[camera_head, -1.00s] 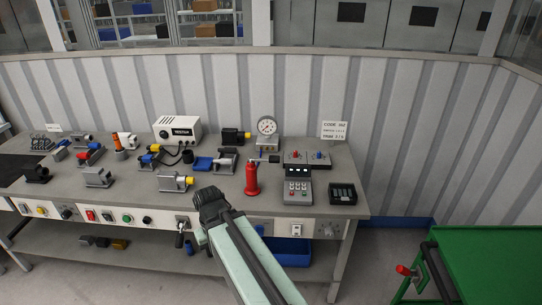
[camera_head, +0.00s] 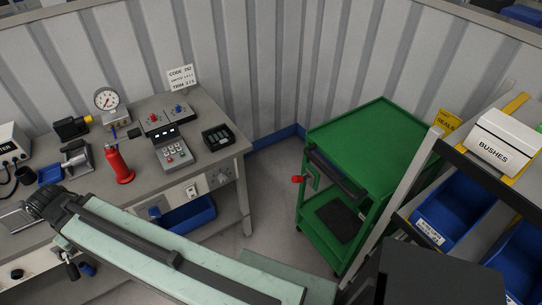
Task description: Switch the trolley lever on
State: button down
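The green trolley (camera_head: 365,142) stands on the floor right of the workbench, in the middle right of the view. Its lever has a red knob (camera_head: 297,179) and sits on a small plate (camera_head: 313,181) at the trolley's front left corner, below the top. The knob points left, out from the plate. My gripper (camera_head: 42,203) is at the far left, at the end of my pale green arm, in front of the workbench and well away from the lever. It is dark and small, and I cannot tell whether its fingers are open or shut.
A shelf rack with blue bins (camera_head: 452,212) stands close on the right. Bare floor (camera_head: 270,225) lies between bench and trolley.

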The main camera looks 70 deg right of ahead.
aim_at(296, 178)
jog(key=u, duration=0.2)
jog(key=i, duration=0.15)
jog(key=z, duration=0.35)
jog(key=k, duration=1.05)
jog(key=u, duration=0.15)
jog(key=i, duration=0.6)
jog(key=z, duration=0.05)
